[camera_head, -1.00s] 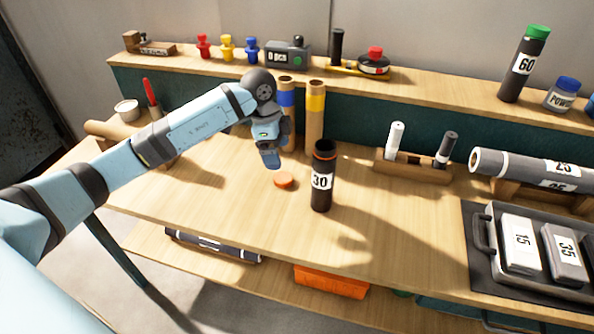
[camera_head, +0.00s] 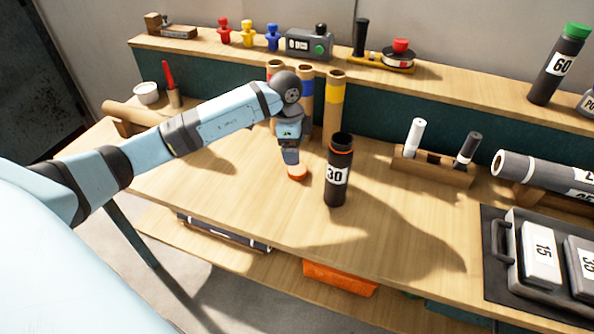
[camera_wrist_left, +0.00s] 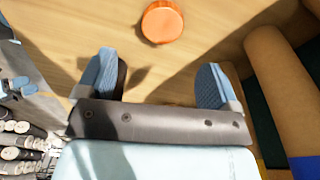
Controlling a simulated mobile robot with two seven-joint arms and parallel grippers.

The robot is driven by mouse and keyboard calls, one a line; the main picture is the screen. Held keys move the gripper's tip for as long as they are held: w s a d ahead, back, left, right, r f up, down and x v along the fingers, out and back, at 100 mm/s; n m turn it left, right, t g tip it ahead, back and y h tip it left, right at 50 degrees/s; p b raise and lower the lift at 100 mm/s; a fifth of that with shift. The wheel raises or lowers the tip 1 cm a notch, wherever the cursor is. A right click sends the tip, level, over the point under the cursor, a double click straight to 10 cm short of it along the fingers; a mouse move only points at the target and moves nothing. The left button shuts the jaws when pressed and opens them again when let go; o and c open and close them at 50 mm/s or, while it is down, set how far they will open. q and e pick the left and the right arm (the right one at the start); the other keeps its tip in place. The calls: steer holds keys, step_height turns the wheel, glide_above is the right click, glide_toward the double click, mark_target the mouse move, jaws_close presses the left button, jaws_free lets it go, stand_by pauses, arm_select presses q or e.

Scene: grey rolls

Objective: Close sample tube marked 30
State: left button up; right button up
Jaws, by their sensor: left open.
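The sample tube marked 30 (camera_head: 337,178) stands upright on the workbench, dark with an orange rim and an open top. An orange cap (camera_head: 297,173) lies flat on the bench just left of the tube. It also shows in the left wrist view as an orange disc (camera_wrist_left: 162,21), beyond the fingertips. My left gripper (camera_head: 292,163) points down at the cap and partly covers it in the head view. In the left wrist view my left gripper (camera_wrist_left: 157,80) is open, with nothing between its fingers. My right gripper is not seen.
Several cardboard tubes (camera_head: 334,105) stand behind the gripper. A wooden pen holder (camera_head: 434,168) with two markers is to the right, near a lying grey roll (camera_head: 550,170) and a case (camera_head: 503,245). The front left bench top is clear.

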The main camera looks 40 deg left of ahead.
mark_target(297, 169)
arm_select(q)
steer(key=shift+d+f, duration=0.15)
steer(key=shift+f, duration=1.1)
steer(key=f, duration=0.5)
steer(key=shift+w+f+b, duration=0.1)
steer(key=shift+w+b, duration=0.1)
steer(key=shift+b, duration=0.1)
steer(key=c, duration=1.1)
step_height(297, 169, up, 20)
steer(key=shift+r+p, duration=0.1)
steer(key=shift+p, duration=0.75)
